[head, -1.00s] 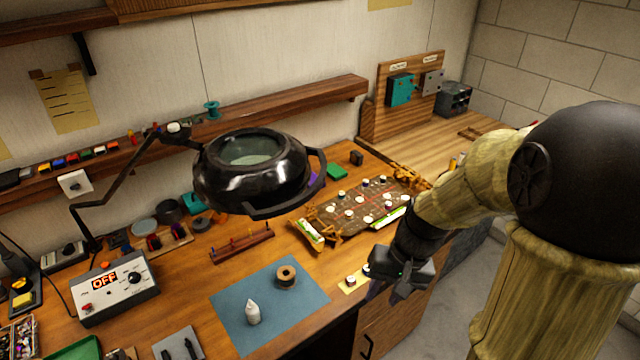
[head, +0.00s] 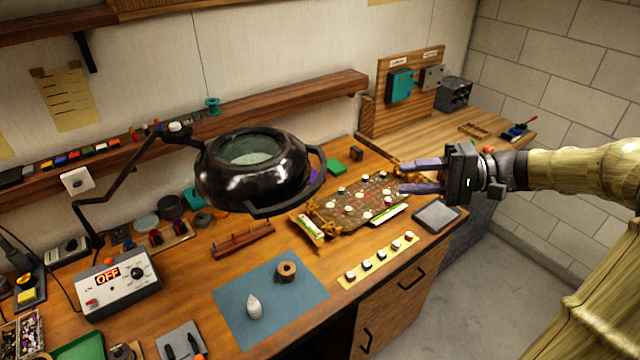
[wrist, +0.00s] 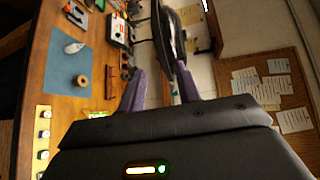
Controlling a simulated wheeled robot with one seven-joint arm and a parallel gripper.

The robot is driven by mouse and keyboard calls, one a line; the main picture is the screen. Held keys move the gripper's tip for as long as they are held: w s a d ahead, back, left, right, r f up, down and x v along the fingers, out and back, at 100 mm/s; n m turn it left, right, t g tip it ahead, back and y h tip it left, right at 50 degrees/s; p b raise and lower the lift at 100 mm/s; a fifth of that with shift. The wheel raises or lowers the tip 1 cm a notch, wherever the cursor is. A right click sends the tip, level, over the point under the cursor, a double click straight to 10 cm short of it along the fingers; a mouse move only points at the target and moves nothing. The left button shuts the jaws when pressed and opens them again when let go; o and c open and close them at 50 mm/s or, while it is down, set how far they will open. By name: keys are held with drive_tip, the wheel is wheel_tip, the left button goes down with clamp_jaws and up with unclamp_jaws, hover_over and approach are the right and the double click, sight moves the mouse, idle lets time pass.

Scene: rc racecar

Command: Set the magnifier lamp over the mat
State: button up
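The magnifier lamp (head: 250,175) has a round glossy black head with a glass lens and a curved handle (head: 318,165) on its right side. It hangs from a thin jointed arm (head: 115,185) over the back middle of the bench. The blue mat (head: 235,305) lies flat at the front, below and in front of the lamp head. My gripper (head: 402,177) is right of the lamp with purple fingers spread apart, pointing left at it, empty. In the wrist view the fingers (wrist: 165,90) frame the edge-on dark lamp head (wrist: 168,40) beyond them.
On the mat (wrist: 68,55) stand a white bottle (head: 254,307) and a solder spool (head: 287,271). A car chassis board (head: 345,205) lies below my gripper. A control box reads OFF (head: 115,285).

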sight(315, 185)
drive_tip(key=a+p, duration=0.1)
drive_tip(key=a, duration=0.4)
drive_tip(key=w+a+f+p, duration=0.1)
drive_tip(key=a+p, duration=0.1)
drive_tip(key=a, duration=0.4)
drive_tip(key=a+f+p, duration=0.1)
drive_tip(key=a+p, duration=0.1)
drive_tip(key=a, duration=0.3)
drive_tip(key=shift+w+a+f, duration=0.1)
drive_tip(key=shift+w+a, duration=0.05)
drive_tip(key=shift+w, duration=0.1)
drive_tip(key=shift+a+f, duration=0.15)
drive_tip(key=shift+a, duration=0.25)
drive_tip(key=shift+c, duration=0.2)
clamp_jaws()
